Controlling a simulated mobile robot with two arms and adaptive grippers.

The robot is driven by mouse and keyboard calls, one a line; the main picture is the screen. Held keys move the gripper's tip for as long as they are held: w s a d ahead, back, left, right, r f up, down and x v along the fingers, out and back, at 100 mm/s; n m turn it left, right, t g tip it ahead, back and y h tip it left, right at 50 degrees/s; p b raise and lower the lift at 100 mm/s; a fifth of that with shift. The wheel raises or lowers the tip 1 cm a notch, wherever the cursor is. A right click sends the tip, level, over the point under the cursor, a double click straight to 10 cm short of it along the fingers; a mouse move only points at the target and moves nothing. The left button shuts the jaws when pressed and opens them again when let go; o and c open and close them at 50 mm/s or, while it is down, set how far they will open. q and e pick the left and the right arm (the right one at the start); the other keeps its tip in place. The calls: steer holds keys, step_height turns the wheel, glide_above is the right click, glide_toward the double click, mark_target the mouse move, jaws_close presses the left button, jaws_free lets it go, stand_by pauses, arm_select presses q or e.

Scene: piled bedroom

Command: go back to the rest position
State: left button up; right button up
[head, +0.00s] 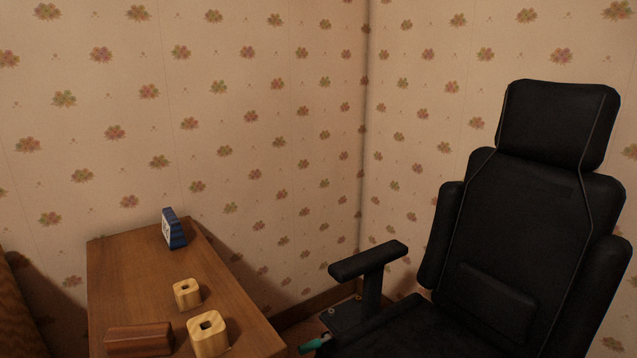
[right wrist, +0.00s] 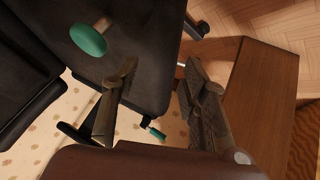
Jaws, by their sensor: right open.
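My right gripper (right wrist: 158,68) shows in the right wrist view, with its two fingers spread apart and nothing seen between them. The black chair's seat shows behind the fingers, and the brown wooden table lies to their right. Neither gripper shows in the head view, and my left gripper is in no view.
The wooden table (head: 130,270) bears a blue-sided clock (head: 174,229), two pale wooden blocks with holes (head: 187,292) (head: 208,336) and a dark wooden block (head: 139,339). A black armchair (head: 520,220) stands at right. A green-headed object (right wrist: 88,40) shows over its seat.

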steer(key=s+d+m+g, duration=0.1)
steer(key=s+m+g, duration=0.3)
steer(key=s, duration=0.8)
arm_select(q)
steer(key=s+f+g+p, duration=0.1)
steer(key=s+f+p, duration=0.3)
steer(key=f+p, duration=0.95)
arm_select(e)
steer(key=s+f+g, duration=0.2)
steer(key=s+f, duration=0.1)
steer(key=f, duration=1.1)
arm_select(q)
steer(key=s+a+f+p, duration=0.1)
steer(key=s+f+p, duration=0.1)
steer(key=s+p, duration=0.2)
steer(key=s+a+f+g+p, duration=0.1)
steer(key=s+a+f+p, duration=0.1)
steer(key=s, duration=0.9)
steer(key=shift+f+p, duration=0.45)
steer(key=shift+p, duration=0.55)
arm_select(e)
steer(key=s+d+f, duration=0.1)
steer(key=s+f, duration=0.1)
steer(key=s, duration=0.5)
steer(key=s+d+f+n+g, duration=0.1)
steer(key=s+d+f, duration=0.1)
steer(key=s, duration=0.6)
steer(key=shift+s+f+y, duration=0.2)
steer(key=shift+f+y, duration=0.1)
steer(key=shift+d, duration=0.1)
